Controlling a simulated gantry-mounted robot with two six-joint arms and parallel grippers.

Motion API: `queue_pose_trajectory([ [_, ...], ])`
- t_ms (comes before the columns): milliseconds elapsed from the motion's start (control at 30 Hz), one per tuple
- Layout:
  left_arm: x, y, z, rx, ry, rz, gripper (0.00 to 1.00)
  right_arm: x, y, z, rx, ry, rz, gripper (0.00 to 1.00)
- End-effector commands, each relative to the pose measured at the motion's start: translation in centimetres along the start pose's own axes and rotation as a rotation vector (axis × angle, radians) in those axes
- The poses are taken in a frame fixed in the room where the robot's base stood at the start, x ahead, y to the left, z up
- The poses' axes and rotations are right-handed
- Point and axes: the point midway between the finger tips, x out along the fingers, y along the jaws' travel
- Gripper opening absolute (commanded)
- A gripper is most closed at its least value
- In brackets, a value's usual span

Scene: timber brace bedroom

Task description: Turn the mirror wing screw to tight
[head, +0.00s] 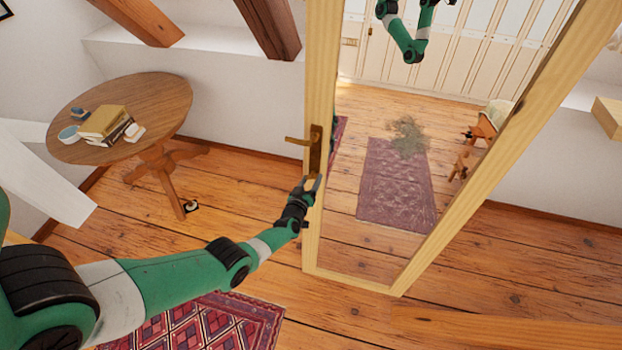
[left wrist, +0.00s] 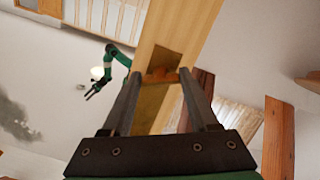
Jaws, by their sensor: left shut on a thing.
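The tall mirror (head: 385,262) stands in a pale timber frame (head: 320,60). A brass plate with a lever-like handle (head: 316,150) is on its left upright. My left gripper (head: 312,184) is at that upright, just below the brass fitting. In the left wrist view, the gripper (left wrist: 159,82) has its two fingers either side of a small orange-brown piece, apparently the wing screw (left wrist: 160,76), and is shut on it. The fingers hide part of it, and its turn angle cannot be read. My right gripper is not directly in view.
A round wooden table (head: 165,95) with books (head: 104,122) and a bowl (head: 69,133) stands at left. A patterned rug (head: 215,325) lies in front. The mirror reflects a green arm, a purple rug and furniture. Floor right of the mirror is clear.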

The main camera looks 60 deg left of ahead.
Motion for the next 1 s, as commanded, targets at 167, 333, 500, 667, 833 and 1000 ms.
queue_pose_trajectory([
  [167,0.02,0.10,-0.16,0.135,0.002,-0.016,0.04,0.28,0.00,-0.25,0.000,0.000,0.000,0.50],
  [333,0.04,0.09,-0.12,0.231,0.002,-0.028,0.04,0.36,0.00,-0.34,0.000,0.000,0.000,0.50],
  [500,0.02,0.06,-0.08,0.291,0.002,-0.035,0.04,0.41,0.00,-0.38,0.000,0.000,0.000,0.50],
  [667,0.03,0.06,-0.08,0.315,0.002,-0.038,0.04,0.42,0.00,-0.39,0.000,0.000,0.000,0.50],
  [833,0.03,0.05,-0.09,0.321,0.003,-0.039,0.04,0.42,0.00,-0.39,0.000,0.000,0.000,0.50],
  [1000,0.03,0.05,-0.09,0.321,0.003,-0.039,0.04,0.42,0.00,-0.39,0.000,0.000,0.000,0.50],
])
